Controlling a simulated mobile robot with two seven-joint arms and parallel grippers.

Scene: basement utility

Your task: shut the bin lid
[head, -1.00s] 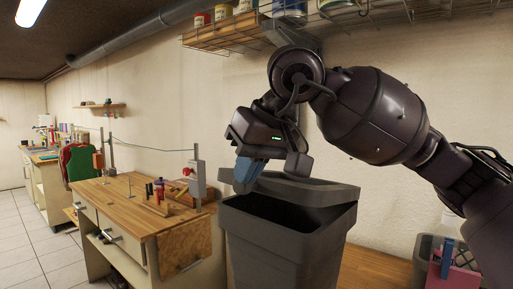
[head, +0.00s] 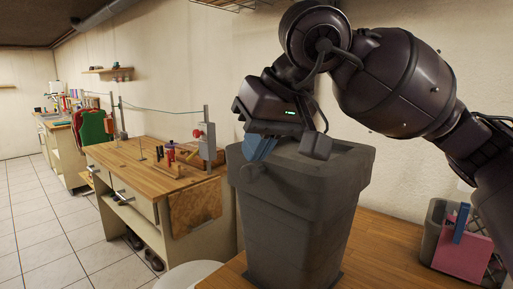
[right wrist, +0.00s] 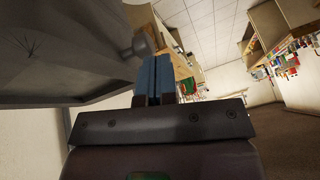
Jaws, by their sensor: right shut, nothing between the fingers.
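The grey bin (head: 295,235) stands upright on a wooden surface. Its lid (head: 335,165) lies down over the top, and no dark opening shows. My right gripper (head: 260,148) is at the left front part of the lid, its blue fingers together and empty. The fingers partly hide the lid there, and I cannot tell whether they touch it. In the right wrist view the shut fingers (right wrist: 155,80) are beside the grey bin (right wrist: 60,45), close to a small rounded grey part that sticks out. My left gripper is not in view.
A wooden workbench (head: 150,170) with tools and a post stands left of the bin. A grey basket with a pink item (head: 462,255) is at the right. A wall is close behind the bin. Tiled floor (head: 50,225) lies free at the left.

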